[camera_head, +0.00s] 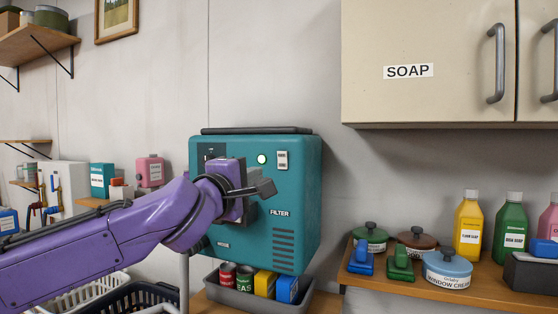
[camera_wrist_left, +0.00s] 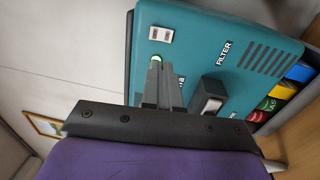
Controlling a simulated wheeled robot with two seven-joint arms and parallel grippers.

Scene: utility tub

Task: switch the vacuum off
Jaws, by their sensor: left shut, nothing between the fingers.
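The vacuum is a teal box (camera_head: 304,200) on the wall side, with a "FILTER" label and vent slots on its front. A round lit light (camera_head: 262,159) glows near its top, beside a pale two-part switch plate (camera_head: 282,160). In the left wrist view, the light (camera_wrist_left: 157,58) glows green, and a grey rocker switch (camera_wrist_left: 210,102) in a dark frame sits lower on the panel. My left gripper (camera_head: 266,188) is shut and empty in front of the panel. Its fingertips (camera_wrist_left: 157,66) appear close to the light; contact cannot be told. My arm hides part of the front.
A grey bin (camera_head: 250,300) with cans and boxes sits below the vacuum. A wooden shelf (camera_head: 420,284) at right holds pots and bottles. A cabinet (camera_head: 430,100) marked "SOAP" hangs above it. Baskets (camera_head: 135,297) stand at lower left.

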